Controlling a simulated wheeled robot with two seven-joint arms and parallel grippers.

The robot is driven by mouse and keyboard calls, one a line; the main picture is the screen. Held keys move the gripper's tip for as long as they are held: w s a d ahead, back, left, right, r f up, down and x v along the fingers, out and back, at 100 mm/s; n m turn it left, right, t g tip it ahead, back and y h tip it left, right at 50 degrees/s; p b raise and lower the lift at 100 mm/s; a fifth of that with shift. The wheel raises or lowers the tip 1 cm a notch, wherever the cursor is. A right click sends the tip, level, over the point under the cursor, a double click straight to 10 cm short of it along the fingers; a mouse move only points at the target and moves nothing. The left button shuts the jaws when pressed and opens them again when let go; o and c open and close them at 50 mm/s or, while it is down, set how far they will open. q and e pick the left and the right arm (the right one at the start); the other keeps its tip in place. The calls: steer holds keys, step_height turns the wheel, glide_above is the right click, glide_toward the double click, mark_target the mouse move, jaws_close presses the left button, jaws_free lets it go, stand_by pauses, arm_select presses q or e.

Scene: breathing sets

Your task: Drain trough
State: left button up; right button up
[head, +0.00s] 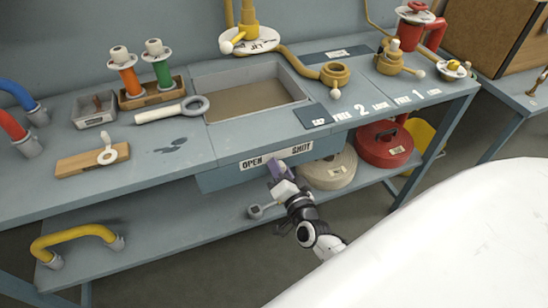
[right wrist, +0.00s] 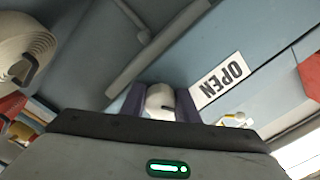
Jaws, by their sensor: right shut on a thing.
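The trough (head: 204,102) is a grey rectangular basin set into the bench, with a flat brown surface inside; I cannot tell whether that is liquid. On its front face is a white label (head: 252,163) reading OPEN at left and SHUT at right. My right gripper (head: 279,168) is at this face, just below the gap between the two words. Its purple fingers are shut on a white rounded handle (right wrist: 160,98) in the right wrist view, beside the OPEN label (right wrist: 220,80). The handle's far end is hidden. My left gripper is not in view.
Coiled pale hose (head: 328,172) and a red coil (head: 384,150) sit on the lower shelf, right of my right gripper. A grey round-ended piece (head: 262,211) is left of my wrist.

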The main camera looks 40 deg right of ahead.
steer(key=shift+m, duration=0.3)
steer(key=shift+f, duration=0.1)
steer(key=o, duration=1.1)
steer(key=shift+c, duration=0.2)
steer(key=shift+s, duration=0.1)
steer(key=v, duration=1)
steer(key=shift+s, duration=0.15)
